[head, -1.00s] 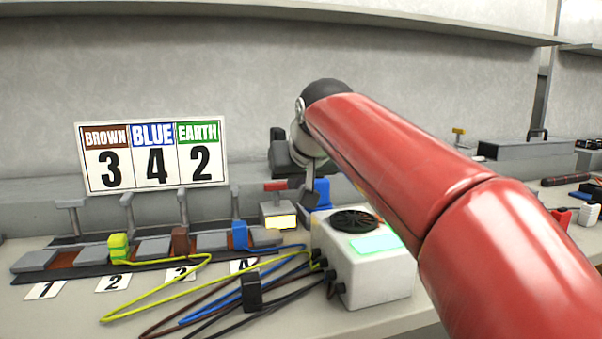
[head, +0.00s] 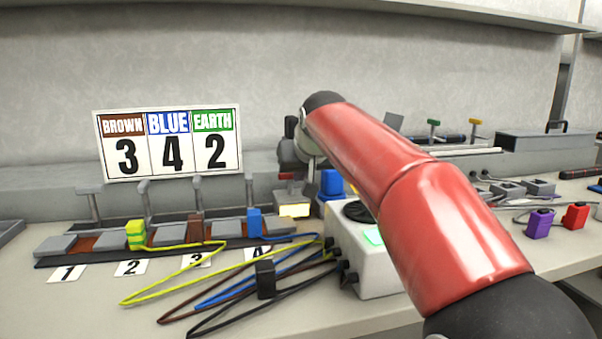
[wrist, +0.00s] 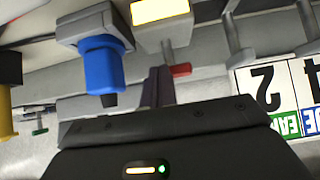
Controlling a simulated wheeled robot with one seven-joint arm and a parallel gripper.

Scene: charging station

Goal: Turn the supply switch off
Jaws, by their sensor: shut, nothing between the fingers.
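The supply switch (head: 293,210) is a small grey box with a lit pale-yellow panel and a red-topped lever (head: 291,176). It stands behind the cables, left of the white charger box. In the wrist view the lit panel (wrist: 160,11) is at the top and the red handle (wrist: 181,70) is just below it. My gripper (wrist: 158,82) is shut and empty, its dark fingers close beside the red handle, on its left in the wrist view. Whether they touch it I cannot tell. In the head view my arm partly hides the gripper.
A blue plug (wrist: 102,66) stands close beside the fingers. The white charger box (head: 362,270) with a fan and green screen is partly behind my arm. Cables run to the terminal row (head: 150,240). A number board (head: 169,180) stands behind it.

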